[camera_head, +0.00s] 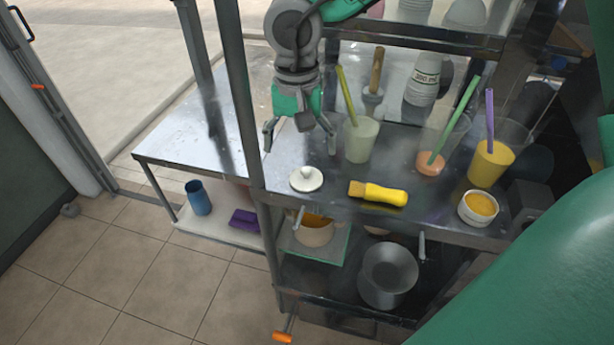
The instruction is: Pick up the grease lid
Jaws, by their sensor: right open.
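The grease lid (306,181) is a small round white lid with a knob on top. It lies on the metal counter near its front edge. My right gripper (299,146) reaches in from the top of the view, fingers spread and pointing down. It is open and empty, above and slightly behind the lid, with a visible gap between them. My left gripper is not in view.
Right of the lid lie a yellow-handled brush (378,193) and a bowl of orange-yellow contents (479,207). Behind stand a pale green drink (359,138), an orange one (431,161) and a yellow one (490,162). A metal post (240,95) rises left of the gripper.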

